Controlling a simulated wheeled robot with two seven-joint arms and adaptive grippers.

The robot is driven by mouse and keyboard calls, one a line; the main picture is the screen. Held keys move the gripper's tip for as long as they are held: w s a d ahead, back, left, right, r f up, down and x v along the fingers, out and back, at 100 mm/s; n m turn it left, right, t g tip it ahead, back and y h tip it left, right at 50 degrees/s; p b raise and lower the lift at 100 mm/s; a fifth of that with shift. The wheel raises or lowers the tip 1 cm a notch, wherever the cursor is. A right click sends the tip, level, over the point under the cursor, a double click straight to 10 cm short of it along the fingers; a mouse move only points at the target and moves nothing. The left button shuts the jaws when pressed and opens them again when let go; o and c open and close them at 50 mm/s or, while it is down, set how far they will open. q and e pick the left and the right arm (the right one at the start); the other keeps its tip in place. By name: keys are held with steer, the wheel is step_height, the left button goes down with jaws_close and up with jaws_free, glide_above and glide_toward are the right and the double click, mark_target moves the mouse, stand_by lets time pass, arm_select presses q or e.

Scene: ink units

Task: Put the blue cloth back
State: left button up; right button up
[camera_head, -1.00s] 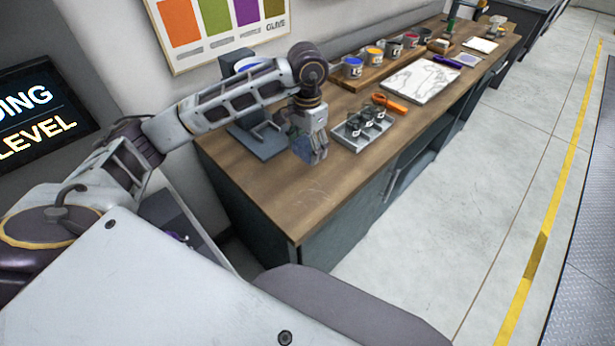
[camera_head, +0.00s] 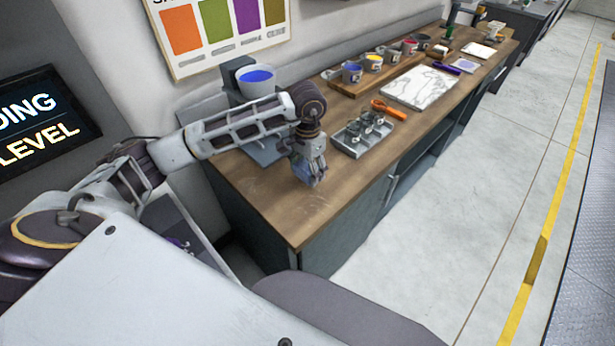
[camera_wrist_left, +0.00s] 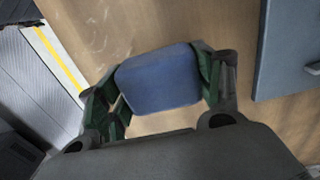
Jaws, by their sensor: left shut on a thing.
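The blue cloth (camera_wrist_left: 158,80) shows in the left wrist view as a folded, block-like pad between the two fingers. My left gripper (camera_wrist_left: 155,88) is shut on it. In the head view, my left gripper (camera_head: 309,174) points down over the near part of the wooden bench (camera_head: 300,211), and the fingers largely hide the cloth. I cannot tell from the views whether the cloth touches the bench top. My right gripper is in neither view.
A stand with a blue-filled cup (camera_head: 257,80) is behind my arm. Paint cups on a board and a white sheet (camera_head: 420,87) lie farther along. The bench's near end is clear.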

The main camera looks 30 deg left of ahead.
mark_target(307, 178)
arm_select(q)
steer(key=shift+f+p, duration=0.3)
steer(key=shift+f, duration=1.55)
steer(key=shift+f, duration=0.2)
steer(key=o, duration=0.9)
steer(key=shift+o, duration=0.5)
steer(key=shift+r, duration=0.15)
